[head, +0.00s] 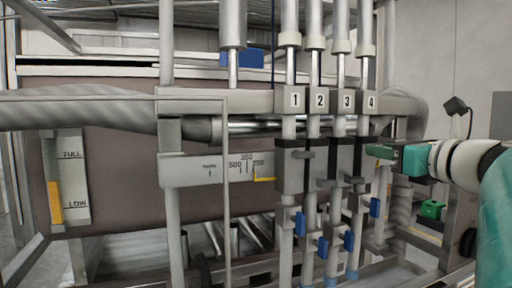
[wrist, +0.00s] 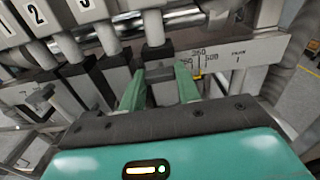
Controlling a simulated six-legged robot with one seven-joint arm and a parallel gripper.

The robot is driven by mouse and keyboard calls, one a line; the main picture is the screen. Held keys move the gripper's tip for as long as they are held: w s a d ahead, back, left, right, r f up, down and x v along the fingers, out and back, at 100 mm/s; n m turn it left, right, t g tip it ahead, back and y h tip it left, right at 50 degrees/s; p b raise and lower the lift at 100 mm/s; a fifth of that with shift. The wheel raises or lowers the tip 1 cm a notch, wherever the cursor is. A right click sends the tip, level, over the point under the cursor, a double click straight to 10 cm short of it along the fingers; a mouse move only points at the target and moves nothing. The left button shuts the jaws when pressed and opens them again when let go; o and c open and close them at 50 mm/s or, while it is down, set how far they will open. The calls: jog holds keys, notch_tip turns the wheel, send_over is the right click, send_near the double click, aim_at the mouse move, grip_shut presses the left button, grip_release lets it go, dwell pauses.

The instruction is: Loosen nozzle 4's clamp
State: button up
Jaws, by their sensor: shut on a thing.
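Nozzle 4 (head: 365,70) is the rightmost of the numbered tubes, with its label "4" (head: 371,101) on the upper bar. In the head view my gripper (head: 378,152) reaches in from the right, its green fingers at nozzle 4 just below that label. In the wrist view my gripper (wrist: 160,85) has one finger on each side of nozzle 4's clamp handle (wrist: 160,72), a small grey bar, and is shut on it. The handle is mostly hidden behind the fingers in the head view. The nozzle's upper tube (wrist: 154,28) shows just beyond.
Blue-handled valves (head: 375,207) hang below. A ruled scale bar (head: 215,168) with a yellow pointer (head: 263,179) lies further left. A corrugated hose (head: 401,205) runs close on the right.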

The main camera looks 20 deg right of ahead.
jog(key=n, duration=1.7)
jog(key=shift+w+a, duration=0.1)
jog(key=shift+n, duration=0.4)
jog(key=o, duration=1)
jog(key=shift+w, duration=0.1)
jog(key=s, duration=1.4)
jog(key=shift+s+d, duration=0.1)
jog(key=shift+d, duration=0.15)
